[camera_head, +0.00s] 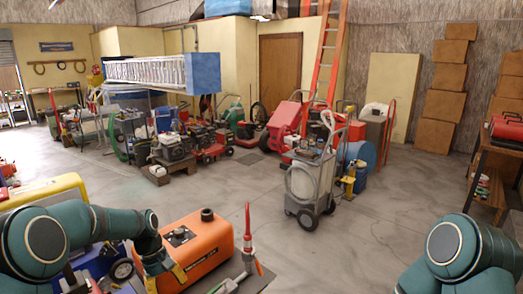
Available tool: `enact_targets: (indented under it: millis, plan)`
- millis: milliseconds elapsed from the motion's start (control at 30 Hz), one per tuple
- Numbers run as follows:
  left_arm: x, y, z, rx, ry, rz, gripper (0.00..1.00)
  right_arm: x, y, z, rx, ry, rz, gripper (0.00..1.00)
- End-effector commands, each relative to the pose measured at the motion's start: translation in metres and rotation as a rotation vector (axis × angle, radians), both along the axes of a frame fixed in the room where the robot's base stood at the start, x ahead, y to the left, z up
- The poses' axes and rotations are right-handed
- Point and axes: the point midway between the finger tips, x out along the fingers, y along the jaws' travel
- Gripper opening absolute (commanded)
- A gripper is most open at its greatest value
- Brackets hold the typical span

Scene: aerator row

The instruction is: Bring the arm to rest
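My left arm (100,220) comes in from the lower left, reaches right, and bends down beside the orange machine (198,243). Its teal wrist part ends close to the machine's left side; I cannot tell whether they touch. My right arm (462,250) shows only as a teal joint and link at the lower right corner. Its gripper is out of the picture.
A red-handled tool (248,232) stands beside the orange machine. A yellow machine (45,190) is behind my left arm. A grey wheeled cart (310,180) stands mid-floor. A wooden shelf (493,160) is at right. The floor (380,225) between is clear.

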Motion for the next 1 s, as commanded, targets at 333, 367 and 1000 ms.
enact_targets:
  millis: [333, 367, 1000]
  plan:
    - [-0.096, -0.068, -0.155, -0.099, -0.110, -0.167, 0.57, -0.001, 0.000, 0.000, 0.000, 0.001, -0.001, 0.00]
    - [-0.107, -0.073, -0.164, -0.104, -0.121, -0.180, 0.57, -0.001, 0.000, 0.000, 0.000, 0.001, -0.001, 0.00]
    - [-0.272, -0.135, -0.233, -0.104, -0.317, -0.374, 0.57, -0.001, 0.001, -0.022, -0.002, 0.004, 0.002, 0.00]
